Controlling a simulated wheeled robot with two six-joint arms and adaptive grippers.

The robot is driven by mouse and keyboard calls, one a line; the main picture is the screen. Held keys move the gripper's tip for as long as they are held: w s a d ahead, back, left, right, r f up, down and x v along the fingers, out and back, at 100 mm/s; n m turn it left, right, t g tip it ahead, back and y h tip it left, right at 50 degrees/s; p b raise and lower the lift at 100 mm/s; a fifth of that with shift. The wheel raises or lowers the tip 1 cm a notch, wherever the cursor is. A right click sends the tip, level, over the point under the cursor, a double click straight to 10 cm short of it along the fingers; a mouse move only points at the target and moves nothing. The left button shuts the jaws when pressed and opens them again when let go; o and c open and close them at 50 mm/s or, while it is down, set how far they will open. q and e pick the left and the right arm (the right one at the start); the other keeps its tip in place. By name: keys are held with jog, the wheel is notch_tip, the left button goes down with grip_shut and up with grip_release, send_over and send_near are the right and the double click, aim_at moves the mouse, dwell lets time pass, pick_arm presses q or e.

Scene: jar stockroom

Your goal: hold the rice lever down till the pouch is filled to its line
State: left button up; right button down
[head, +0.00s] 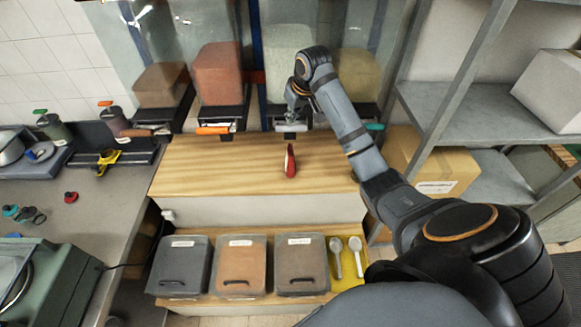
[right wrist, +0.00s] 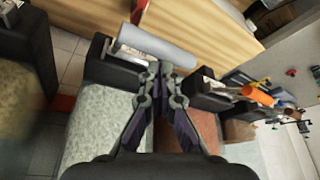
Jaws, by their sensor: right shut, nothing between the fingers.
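The rice dispenser, a clear bin of white grain (head: 287,50), stands at the back of the wooden counter, third from the left; the bin (right wrist: 97,130) also fills the lower left of the right wrist view. Its pale grey lever (right wrist: 157,46) lies just beyond my right fingertips (right wrist: 160,70); I cannot tell whether they touch. My right gripper (head: 297,100) is shut and empty, in front of that dispenser. A narrow red pouch (head: 290,161) stands on the counter in front of the dispenser. Its fill and line cannot be made out. My left gripper is not in view.
Bins of brown (head: 161,85), red (head: 218,72) and tan (head: 358,75) contents flank the rice. An orange lever (head: 212,130) is to the left, a teal one (head: 374,127) to the right. Lidded tubs (head: 241,266) and scoops (head: 335,255) sit below. The counter around the pouch is clear.

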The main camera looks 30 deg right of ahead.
aim_at(292, 126)
jog(key=shift+f, duration=0.1)
jog(key=shift+s+f+b, duration=0.1)
jog(key=shift+f+b, duration=0.25)
jog(key=shift+f, duration=0.8)
jog(key=shift+f+b, duration=0.6)
jog(key=shift+f, duration=1.8)
jog(key=shift+r, duration=0.1)
dwell(2.2)
jog(key=shift+r+p, duration=0.85)
jog(key=shift+p, duration=0.45)
jog(key=shift+r, duration=0.5)
